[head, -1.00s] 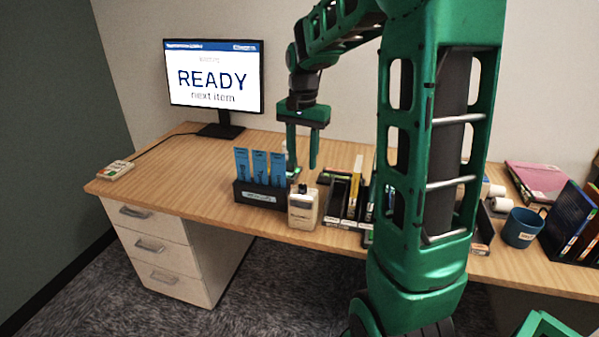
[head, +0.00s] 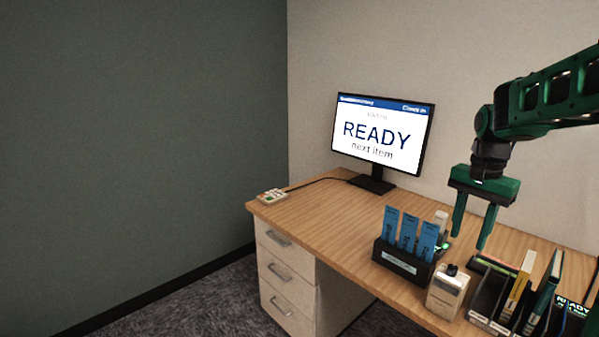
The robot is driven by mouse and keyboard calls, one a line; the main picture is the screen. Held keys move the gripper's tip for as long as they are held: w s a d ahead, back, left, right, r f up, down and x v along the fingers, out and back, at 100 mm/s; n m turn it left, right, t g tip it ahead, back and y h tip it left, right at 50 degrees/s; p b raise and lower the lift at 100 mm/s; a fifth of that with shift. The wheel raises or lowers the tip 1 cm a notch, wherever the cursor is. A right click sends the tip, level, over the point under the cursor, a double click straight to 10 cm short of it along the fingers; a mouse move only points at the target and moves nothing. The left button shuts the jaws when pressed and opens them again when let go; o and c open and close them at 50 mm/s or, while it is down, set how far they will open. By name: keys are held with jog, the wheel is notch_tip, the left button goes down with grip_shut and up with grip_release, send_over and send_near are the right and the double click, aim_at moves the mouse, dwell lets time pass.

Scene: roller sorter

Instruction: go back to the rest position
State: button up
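My gripper (head: 470,240) hangs in the air above the desk on my green arm, at the right of the head view. Its two green fingers point down, spread apart, with nothing between them. It is just behind and to the right of a black holder (head: 401,262) with several blue cards. The desk (head: 330,220) has a wooden top.
A monitor (head: 383,136) reading "READY next item" stands at the back. A small keypad (head: 272,197) lies at the left corner.

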jog(key=s+a+f+n, duration=0.1)
jog(key=s+f+n, duration=0.1)
jog(key=s, duration=1.1)
jog(key=s+a+f+n, duration=0.2)
jog(key=s+f+n, duration=0.1)
jog(key=s, duration=0.9)
jog(key=shift+s+f+n, duration=0.3)
jog(key=shift+s+f, duration=0.05)
jog(key=shift+s, duration=0.05)
jog(key=shift+a, duration=0.1)
jog(key=shift+c, duration=1)
jog(key=shift+w, duration=0.2)
